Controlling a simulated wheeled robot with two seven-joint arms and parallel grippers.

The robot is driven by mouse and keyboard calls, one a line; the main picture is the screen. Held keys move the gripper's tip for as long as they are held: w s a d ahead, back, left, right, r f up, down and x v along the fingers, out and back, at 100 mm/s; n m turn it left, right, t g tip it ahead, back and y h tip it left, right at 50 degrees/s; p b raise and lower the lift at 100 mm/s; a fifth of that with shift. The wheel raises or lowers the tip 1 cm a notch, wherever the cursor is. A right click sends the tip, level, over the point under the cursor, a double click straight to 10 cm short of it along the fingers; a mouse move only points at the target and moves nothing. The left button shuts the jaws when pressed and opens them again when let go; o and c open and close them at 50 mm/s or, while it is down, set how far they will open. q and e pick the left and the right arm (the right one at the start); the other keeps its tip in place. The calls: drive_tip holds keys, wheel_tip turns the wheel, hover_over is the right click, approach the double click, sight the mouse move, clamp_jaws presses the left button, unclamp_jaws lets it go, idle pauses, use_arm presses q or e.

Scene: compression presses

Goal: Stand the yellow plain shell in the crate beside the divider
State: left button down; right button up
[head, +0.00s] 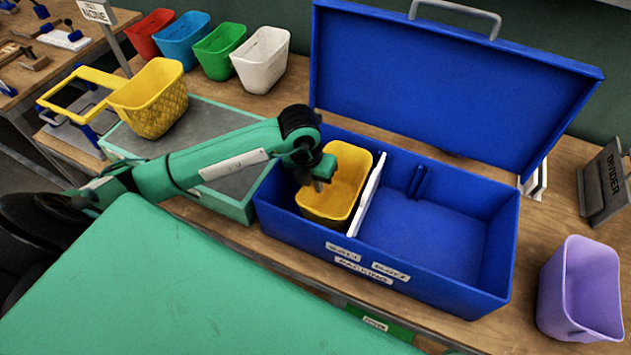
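The yellow plain shell (345,190) stands upright, open side up, inside the blue crate (430,290), in the compartment left of the white divider (368,195). It is close to the divider; I cannot tell whether they touch. My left gripper (319,184) is at the shell's upper left rim, pointing down. Its fingers are small and partly hidden, so I cannot tell whether they grip the rim. My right gripper is not in view.
The crate's lid (450,85) stands open behind it. A patterned yellow shell (150,100) is at left. Red, blue, green and white shells (262,60) line the back. A purple shell (582,290) and a divider sign (605,185) are at right. The crate's right compartment is empty.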

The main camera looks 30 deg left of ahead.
use_arm(q)
drive_tip(key=c, duration=1.6)
unclamp_jaws()
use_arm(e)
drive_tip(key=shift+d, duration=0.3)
